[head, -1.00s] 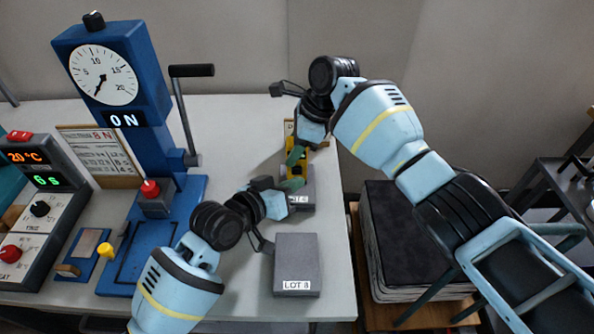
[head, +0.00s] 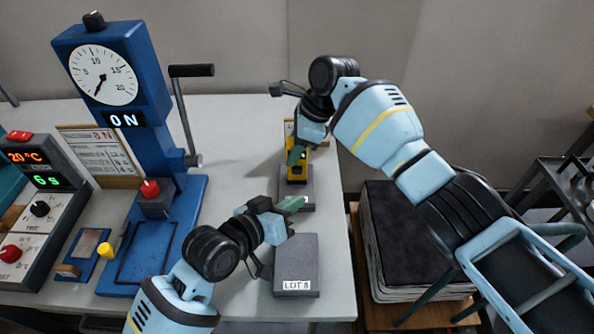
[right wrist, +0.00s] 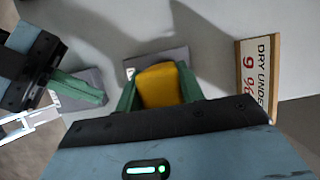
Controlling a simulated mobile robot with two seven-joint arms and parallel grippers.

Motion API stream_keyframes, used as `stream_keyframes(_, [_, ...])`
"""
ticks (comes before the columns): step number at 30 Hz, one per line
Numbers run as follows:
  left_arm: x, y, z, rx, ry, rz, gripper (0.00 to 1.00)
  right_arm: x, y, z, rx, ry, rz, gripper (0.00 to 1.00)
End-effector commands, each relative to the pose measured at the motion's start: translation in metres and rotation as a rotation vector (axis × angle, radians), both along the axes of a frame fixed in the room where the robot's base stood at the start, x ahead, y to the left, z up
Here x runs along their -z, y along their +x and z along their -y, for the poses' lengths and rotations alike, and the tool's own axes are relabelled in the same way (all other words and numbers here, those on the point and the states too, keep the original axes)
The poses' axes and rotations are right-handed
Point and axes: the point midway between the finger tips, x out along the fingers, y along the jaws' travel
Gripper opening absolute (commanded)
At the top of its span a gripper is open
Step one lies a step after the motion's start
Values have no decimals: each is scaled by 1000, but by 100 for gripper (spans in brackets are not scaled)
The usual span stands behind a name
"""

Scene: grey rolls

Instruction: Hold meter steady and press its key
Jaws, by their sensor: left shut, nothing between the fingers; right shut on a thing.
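My right gripper (head: 298,152) is shut on the meter from above. In the right wrist view, the meter (right wrist: 160,84) sits between the two green fingers. My left gripper (head: 301,204) is shut and empty, in front of the meter and apart from it, near the gap between the two grey blocks. Its green fingers also show at the left of the right wrist view (right wrist: 80,88). The key cannot be made out clearly.
A front grey block labelled LOT 8 (head: 296,258) lies close below my left gripper. A blue press with a dial (head: 150,120) and a grey control box (head: 38,215) stand at left. A sign reading DRY UNDER (right wrist: 258,75) stands behind. The table's right edge is near.

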Motion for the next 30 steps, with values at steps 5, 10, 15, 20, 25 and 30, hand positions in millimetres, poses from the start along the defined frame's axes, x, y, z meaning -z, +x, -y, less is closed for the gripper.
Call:
stream_keyframes(5, [0, 0, 0, 0, 0, 0, 0, -1, 0, 0, -1, 1, 1, 9])
stream_keyframes(10, [0, 0, 0, 0, 0, 0, 0, -1, 0, 0, -1, 1, 1, 9])
stream_keyframes(15, [0, 0, 0, 0, 0, 0, 0, -1, 0, 0, -1, 1, 1, 48])
stream_keyframes(20, [0, 0, 0, 0, 0, 0, 0, -1, 0, 0, -1, 1, 1, 63])
stream_keyframes(25, [0, 0, 0, 0, 0, 0, 0, 0, 0, 0, 0, 0, 0, 63])
stream_keyframes(30, [0, 0, 0, 0, 0, 0, 0, -7, 0, 2, 0, 2, 2, 63])
